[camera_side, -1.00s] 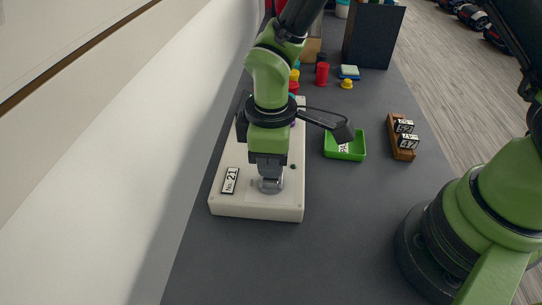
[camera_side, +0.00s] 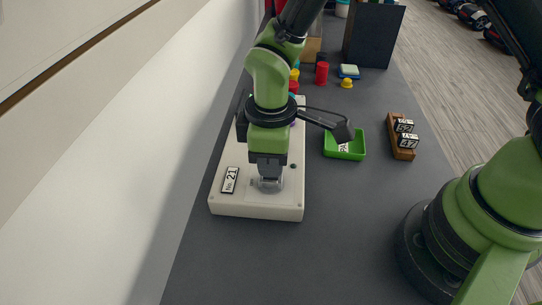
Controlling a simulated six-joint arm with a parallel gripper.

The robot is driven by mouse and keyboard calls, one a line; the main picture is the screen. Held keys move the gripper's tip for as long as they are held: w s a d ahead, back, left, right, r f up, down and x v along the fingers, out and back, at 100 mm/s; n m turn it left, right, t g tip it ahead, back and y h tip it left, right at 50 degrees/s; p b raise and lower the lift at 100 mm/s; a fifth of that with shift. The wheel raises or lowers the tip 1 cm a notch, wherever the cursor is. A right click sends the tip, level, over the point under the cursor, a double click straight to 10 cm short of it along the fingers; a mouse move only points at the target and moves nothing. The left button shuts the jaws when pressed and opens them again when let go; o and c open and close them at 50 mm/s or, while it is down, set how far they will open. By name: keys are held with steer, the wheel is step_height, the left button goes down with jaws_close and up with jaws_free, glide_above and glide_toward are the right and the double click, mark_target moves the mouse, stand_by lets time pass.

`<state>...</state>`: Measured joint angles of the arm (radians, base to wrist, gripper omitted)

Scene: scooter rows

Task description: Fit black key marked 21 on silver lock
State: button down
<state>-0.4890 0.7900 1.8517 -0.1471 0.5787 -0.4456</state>
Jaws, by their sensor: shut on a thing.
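My gripper (camera_side: 269,178) points straight down over the near end of a white board (camera_side: 255,208). It is shut, with its fingertips at the silver lock (camera_side: 266,187), which shows as a grey round shape under and around them. The black key marked 21 is not visible; what the jaws hold is hidden by the gripper. A label reading "No. 21" (camera_side: 230,180) lies on the board just left of the lock.
A green tray (camera_side: 345,153) with a tagged item stands right of the board. A wooden rack (camera_side: 403,148) holds black keys tagged 52 and 47. Small coloured items and a dark box (camera_side: 374,35) stand farther back. The table front is clear.

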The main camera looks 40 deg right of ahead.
steer(key=shift+f, duration=0.85)
stand_by(0.6)
steer(key=c, duration=0.6)
jaws_free()
steer(key=shift+r, duration=0.1)
steer(key=shift+r, duration=2.9)
